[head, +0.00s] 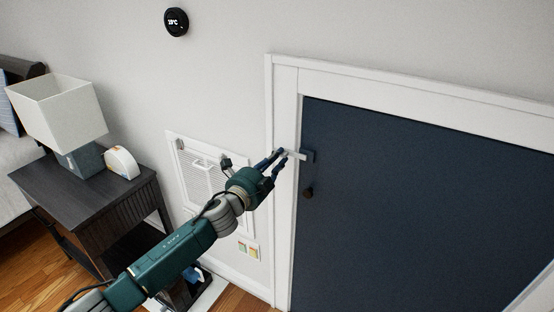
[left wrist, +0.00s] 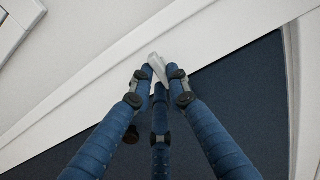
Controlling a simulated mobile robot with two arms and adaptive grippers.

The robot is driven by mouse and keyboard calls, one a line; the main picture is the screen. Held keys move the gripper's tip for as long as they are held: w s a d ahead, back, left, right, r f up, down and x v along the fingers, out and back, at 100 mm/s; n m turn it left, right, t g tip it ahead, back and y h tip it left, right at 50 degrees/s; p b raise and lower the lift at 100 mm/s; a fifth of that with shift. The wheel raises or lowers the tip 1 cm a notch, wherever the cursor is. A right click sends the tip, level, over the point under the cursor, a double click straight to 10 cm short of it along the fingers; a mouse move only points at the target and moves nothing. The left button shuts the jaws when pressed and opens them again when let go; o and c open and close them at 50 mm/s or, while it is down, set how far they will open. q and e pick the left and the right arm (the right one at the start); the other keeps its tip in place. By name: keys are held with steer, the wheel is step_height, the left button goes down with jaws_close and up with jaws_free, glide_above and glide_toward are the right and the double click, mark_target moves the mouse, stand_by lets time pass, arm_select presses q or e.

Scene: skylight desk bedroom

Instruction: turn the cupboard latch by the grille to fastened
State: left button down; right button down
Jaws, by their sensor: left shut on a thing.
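The cupboard latch (head: 298,154) is a small pale bar at the left edge of the dark blue cupboard door (head: 420,210). It lies roughly level, reaching from the door edge over the white frame (head: 284,220). My left gripper (head: 280,155) is shut on the outer end of the latch. In the left wrist view the blue fingers (left wrist: 160,74) close around the pale latch bar (left wrist: 155,61), and the fingertips hide part of it. The white grille (head: 200,178) is in the wall left of the cupboard, partly behind my left arm. My right gripper is not in view.
A dark round knob (head: 308,192) sits on the door just below the latch. A dark nightstand (head: 80,200) with a lamp (head: 60,108) and a white clock-like object (head: 122,163) stands at the left. A round black thermostat (head: 176,22) is high on the wall.

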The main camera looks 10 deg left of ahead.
arm_select(q)
steer(key=c, duration=1.7)
jaws_free()
steer(key=shift+o, duration=0.2)
steer(key=v, duration=1.2)
